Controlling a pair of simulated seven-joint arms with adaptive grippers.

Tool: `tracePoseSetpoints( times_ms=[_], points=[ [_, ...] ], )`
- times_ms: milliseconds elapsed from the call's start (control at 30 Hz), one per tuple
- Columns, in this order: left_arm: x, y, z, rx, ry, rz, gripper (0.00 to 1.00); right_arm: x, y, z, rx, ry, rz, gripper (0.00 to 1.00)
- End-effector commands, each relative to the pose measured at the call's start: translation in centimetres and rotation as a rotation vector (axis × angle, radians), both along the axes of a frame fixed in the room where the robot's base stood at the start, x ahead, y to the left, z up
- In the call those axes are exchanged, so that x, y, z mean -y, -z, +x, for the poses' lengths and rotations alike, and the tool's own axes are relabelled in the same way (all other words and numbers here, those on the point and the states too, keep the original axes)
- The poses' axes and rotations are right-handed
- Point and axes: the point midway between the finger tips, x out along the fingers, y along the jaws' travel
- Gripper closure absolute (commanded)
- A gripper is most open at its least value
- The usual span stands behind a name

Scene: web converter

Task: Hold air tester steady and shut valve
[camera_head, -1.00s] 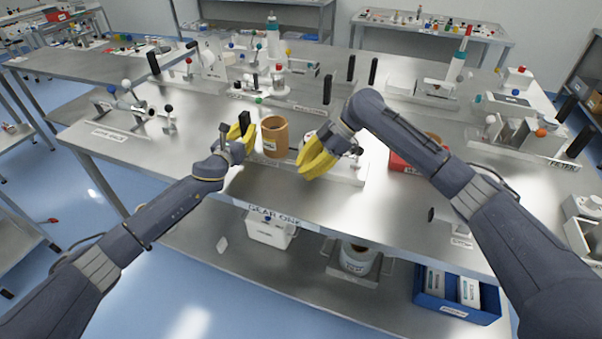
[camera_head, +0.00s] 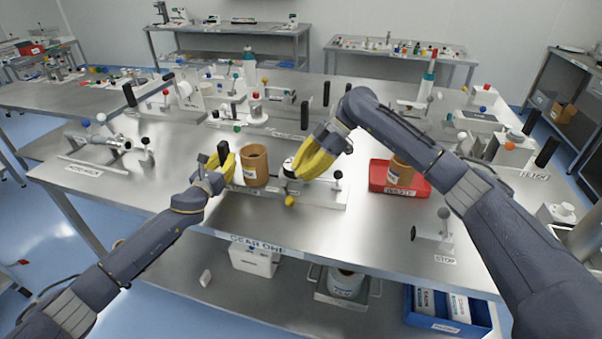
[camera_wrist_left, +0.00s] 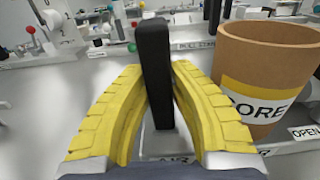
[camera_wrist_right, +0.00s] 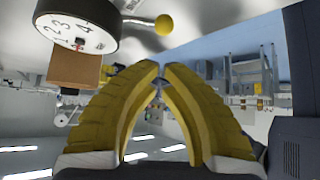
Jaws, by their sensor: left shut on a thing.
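The air tester is a metal base plate (camera_head: 325,194) near the table's front edge, with a black upright handle (camera_wrist_left: 155,70) at its left end. My left gripper (camera_head: 218,168) is shut on that handle. A brown cup labelled CORE (camera_head: 254,168) stands just right of it. My right gripper (camera_head: 296,172) is at the valve dial, partly hiding it. The right wrist view shows the numbered white dial (camera_wrist_right: 78,30) and its lever with a yellow knob (camera_wrist_right: 164,25).
A metal lever with a dark ball (camera_head: 338,176) stands right of the dial. A red tray (camera_head: 420,186) holding a brown cup (camera_head: 399,172) is further right. A STOP fixture (camera_head: 442,225) stands at the front right. More fixtures fill the table's back.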

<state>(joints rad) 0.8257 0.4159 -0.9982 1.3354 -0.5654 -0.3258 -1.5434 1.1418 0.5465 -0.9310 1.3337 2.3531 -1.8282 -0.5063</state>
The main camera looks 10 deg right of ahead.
Motion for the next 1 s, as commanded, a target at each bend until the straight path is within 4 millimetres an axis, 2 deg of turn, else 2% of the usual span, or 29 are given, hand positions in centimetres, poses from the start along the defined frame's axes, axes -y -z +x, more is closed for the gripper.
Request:
tracePoseSetpoints(
  times_ms=[33,967,1000],
  points=[
    [-0.16,1.28,-0.25,-0.017,-0.002,0.007,1.0,0.0,0.0,0.0,0.0,0.0,0.0,1.0],
    [-0.08,0.47,-0.26,-0.014,-0.001,0.004,1.0,-0.03,0.01,-0.01,0.0,0.0,0.001,1.0],
    [-0.09,0.44,-0.26,-0.014,-0.001,0.004,0.77,-0.03,0.0,-0.01,0.0,0.0,0.001,1.0]
  ],
)
